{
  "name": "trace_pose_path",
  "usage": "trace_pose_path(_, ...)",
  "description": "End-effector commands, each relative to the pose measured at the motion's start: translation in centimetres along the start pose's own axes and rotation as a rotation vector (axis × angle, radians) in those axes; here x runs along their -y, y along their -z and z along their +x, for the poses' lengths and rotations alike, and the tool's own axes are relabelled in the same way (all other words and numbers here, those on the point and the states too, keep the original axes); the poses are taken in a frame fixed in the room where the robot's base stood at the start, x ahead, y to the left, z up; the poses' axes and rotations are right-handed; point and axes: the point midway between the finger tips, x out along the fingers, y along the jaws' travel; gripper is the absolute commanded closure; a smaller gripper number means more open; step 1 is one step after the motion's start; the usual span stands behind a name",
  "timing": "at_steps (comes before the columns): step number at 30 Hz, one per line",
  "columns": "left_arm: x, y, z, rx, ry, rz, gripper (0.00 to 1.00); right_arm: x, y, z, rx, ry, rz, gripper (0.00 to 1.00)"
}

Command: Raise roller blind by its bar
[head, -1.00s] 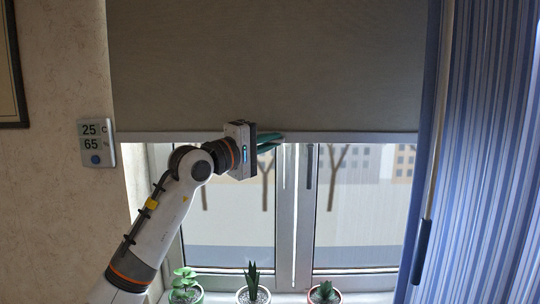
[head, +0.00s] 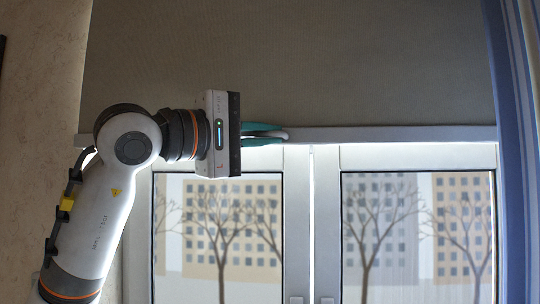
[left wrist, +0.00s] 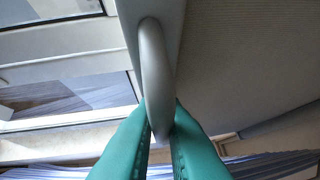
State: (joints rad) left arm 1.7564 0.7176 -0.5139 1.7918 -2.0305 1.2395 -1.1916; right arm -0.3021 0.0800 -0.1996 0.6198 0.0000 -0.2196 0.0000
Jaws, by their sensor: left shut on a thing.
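The roller blind (head: 300,60) is a grey-brown cloth that covers the upper part of the window. Its pale bottom bar (head: 400,134) runs level across the picture. My left gripper (head: 284,134) is at the bar, left of the window's middle, with its teal fingers pointing right. In the left wrist view the teal fingers (left wrist: 160,150) are shut on a rounded grey handle (left wrist: 153,70) fixed to the bar. The blind cloth also shows in the left wrist view (left wrist: 250,60). My right gripper is not in view.
The window (head: 312,220) below the bar shows bare trees and buildings outside. A blue curtain (head: 508,110) hangs at the right edge. The plain wall (head: 40,90) is at the left.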

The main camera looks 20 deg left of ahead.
Motion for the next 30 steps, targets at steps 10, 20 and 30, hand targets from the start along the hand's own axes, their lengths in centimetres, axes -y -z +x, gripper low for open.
trace_pose_path(10,2.7,-0.2,0.1,0.000,0.006,0.002,1.00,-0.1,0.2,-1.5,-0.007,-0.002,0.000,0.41)
trace_pose_path(20,2.6,-0.2,0.1,-0.001,0.007,0.002,0.87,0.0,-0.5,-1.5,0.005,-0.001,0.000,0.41)
trace_pose_path(30,2.5,-0.2,0.0,-0.001,0.004,0.003,0.82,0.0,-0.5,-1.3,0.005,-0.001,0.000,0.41)
